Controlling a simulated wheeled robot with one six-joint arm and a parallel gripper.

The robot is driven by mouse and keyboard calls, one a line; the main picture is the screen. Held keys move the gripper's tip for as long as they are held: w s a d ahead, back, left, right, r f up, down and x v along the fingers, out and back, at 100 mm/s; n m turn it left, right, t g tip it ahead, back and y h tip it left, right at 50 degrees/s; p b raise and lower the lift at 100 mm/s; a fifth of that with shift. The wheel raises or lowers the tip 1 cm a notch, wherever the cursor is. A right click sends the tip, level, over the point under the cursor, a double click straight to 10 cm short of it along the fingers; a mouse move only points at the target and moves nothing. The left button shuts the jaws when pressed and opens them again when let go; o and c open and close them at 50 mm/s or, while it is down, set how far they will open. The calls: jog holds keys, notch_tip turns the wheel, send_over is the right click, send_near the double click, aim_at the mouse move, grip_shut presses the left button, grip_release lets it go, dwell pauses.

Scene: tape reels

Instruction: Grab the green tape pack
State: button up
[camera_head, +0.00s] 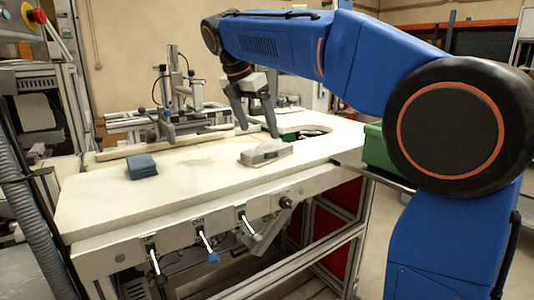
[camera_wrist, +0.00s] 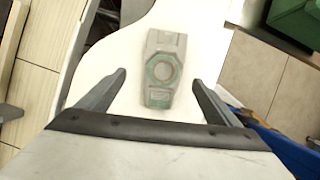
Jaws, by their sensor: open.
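A grey-and-green tape pack (camera_wrist: 163,72) with a round centre lies flat on the white table in the wrist view. A greyish pack (camera_head: 265,155), apparently the same one, lies near the table's right part in the head view. My gripper (camera_head: 257,132) is open and points down above the table, just behind this pack in the head view. In the wrist view the two fingers of my gripper (camera_wrist: 157,79) are spread on either side of the pack's picture, with clear gaps. Nothing is between them in grip. The pack's underside is hidden.
A dark blue pack (camera_head: 142,166) sits on the table (camera_head: 110,200) to the left. A metal fixture (camera_head: 170,110) stands at the back. The table has a round cutout at the right. A green bin (camera_head: 376,150) is beside the table and shows in the wrist view (camera_wrist: 297,20).

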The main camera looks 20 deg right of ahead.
aim_at(267, 147)
jog(key=shift+s+d+x, duration=0.1)
jog(key=shift+s+x, duration=0.05)
jog(key=shift+x, duration=1.5)
jog(key=shift+s+d+x, duration=0.1)
jog(key=shift+s+x, duration=0.1)
jog(key=shift+x, duration=1.5)
jog(key=c, duration=1.3)
